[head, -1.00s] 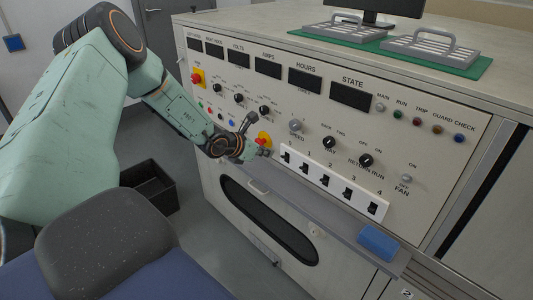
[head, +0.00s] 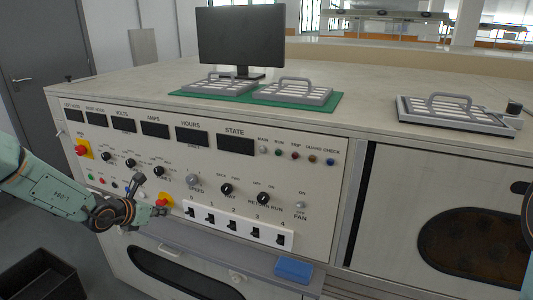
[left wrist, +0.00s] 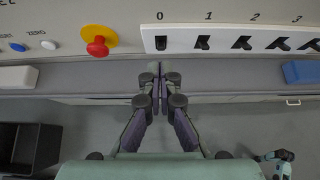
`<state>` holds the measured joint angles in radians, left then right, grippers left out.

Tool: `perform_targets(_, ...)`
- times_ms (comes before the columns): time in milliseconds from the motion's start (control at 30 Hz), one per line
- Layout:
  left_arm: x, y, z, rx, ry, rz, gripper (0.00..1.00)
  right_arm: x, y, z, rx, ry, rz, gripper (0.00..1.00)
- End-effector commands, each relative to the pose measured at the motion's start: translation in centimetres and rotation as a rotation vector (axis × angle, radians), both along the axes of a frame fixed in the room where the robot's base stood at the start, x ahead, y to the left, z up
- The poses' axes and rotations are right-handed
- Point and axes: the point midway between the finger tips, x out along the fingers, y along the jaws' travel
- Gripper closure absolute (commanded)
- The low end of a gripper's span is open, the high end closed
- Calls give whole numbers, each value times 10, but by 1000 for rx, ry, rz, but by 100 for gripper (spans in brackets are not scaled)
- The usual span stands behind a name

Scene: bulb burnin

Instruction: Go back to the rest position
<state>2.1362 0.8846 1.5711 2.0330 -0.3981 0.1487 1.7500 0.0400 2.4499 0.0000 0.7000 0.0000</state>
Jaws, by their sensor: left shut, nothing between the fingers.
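My left gripper (head: 152,212) is in front of the lower left part of the control panel (head: 318,200), close to a red knob on a yellow base (head: 163,200). In the left wrist view its two fingers (left wrist: 160,78) are together with nothing between them. They sit below the panel's lower edge, over the grey ledge, and below and right of the red knob (left wrist: 97,46). I cannot tell the exact gap to the panel.
A row of black switches (head: 238,224) and a blue block on the ledge (head: 294,269) are right of my left gripper. A black bin (head: 42,278) stands on the floor at lower left. The bench top holds a monitor (head: 241,38) and trays (head: 292,92).

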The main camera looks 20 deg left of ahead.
Motion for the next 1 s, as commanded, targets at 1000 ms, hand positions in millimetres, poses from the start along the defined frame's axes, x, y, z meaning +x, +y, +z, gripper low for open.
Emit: perform_targets(1000, -256, -152, -153, 1323, 500, -1834, 100, 0, 0, -14, 0, 0, 0, 60)
